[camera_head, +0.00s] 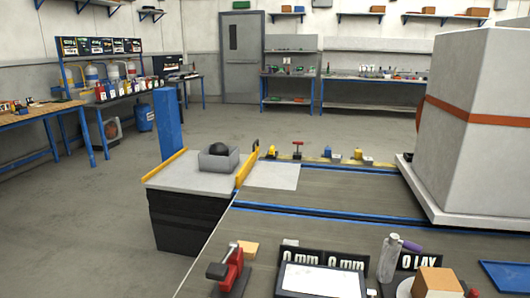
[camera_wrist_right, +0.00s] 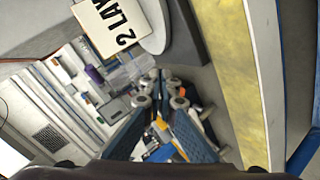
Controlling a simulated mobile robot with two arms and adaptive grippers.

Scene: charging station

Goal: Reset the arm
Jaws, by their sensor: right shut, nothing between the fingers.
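My right gripper (camera_wrist_right: 159,88) shows in the right wrist view, reaching up from the lower middle. Its two blue-padded fingers converge toward their tips, and it is shut with nothing held between them. A sign reading "2 LAY" (camera_wrist_right: 112,24) is beyond it at the upper left, turned on its side. No arm or gripper of mine shows in the head view. My left gripper is in neither view.
In the head view, a grey box (camera_head: 230,162) with a dark round thing stands on a low platform. A large strapped white crate (camera_head: 475,120) stands at right. A red clamp (camera_head: 231,272), a tablet (camera_head: 322,281) and a cardboard box (camera_head: 437,283) are in front. Open floor lies left.

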